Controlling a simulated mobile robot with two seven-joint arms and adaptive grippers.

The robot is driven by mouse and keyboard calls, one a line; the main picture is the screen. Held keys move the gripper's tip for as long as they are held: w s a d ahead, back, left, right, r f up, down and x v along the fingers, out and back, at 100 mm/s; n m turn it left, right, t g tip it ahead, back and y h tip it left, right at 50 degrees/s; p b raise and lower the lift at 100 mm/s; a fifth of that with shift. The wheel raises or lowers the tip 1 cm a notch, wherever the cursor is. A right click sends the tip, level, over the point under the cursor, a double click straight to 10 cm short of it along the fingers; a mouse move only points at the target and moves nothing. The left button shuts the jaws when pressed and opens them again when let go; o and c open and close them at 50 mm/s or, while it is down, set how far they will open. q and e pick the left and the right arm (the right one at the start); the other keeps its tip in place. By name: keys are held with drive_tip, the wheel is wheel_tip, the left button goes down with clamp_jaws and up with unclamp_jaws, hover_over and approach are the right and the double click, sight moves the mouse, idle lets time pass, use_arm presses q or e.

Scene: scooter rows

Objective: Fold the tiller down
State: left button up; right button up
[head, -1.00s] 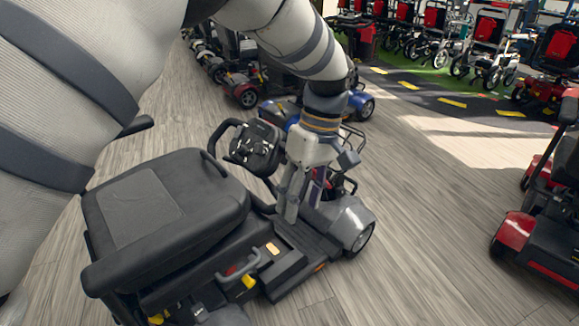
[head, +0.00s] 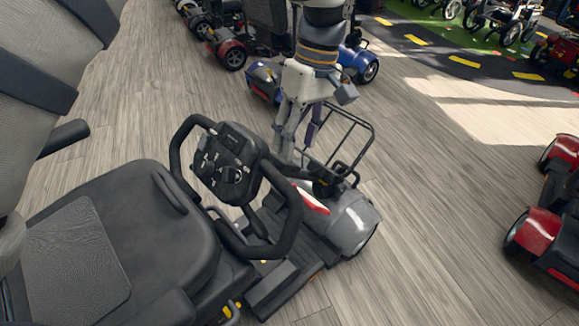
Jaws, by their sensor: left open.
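The tiller (head: 228,168) of the grey scooter stands raised between seat and front end, its black console and looped handlebars facing the seat. Its lower column is partly hidden by the handlebar. The black seat (head: 120,240) fills the lower left. My left gripper (head: 297,145) points down, open, on the far side of the tiller, by the wire front basket (head: 348,138). Its fingers are apart with nothing seen between them. The fingertips are partly hidden near the handlebar, and I cannot tell whether they touch anything. My right gripper is not in view.
A blue scooter (head: 262,80) stands just behind my left gripper. Red scooters (head: 535,230) stand at the right edge. Bare wood floor (head: 440,220) lies open between them and the grey scooter. More scooters line the back.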

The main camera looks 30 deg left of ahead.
sight(288, 184)
use_arm(q)
drive_tip(key=x, duration=1.1)
drive_tip(key=shift+s+d, duration=0.1)
drive_tip(key=shift+s, duration=0.05)
clamp_jaws()
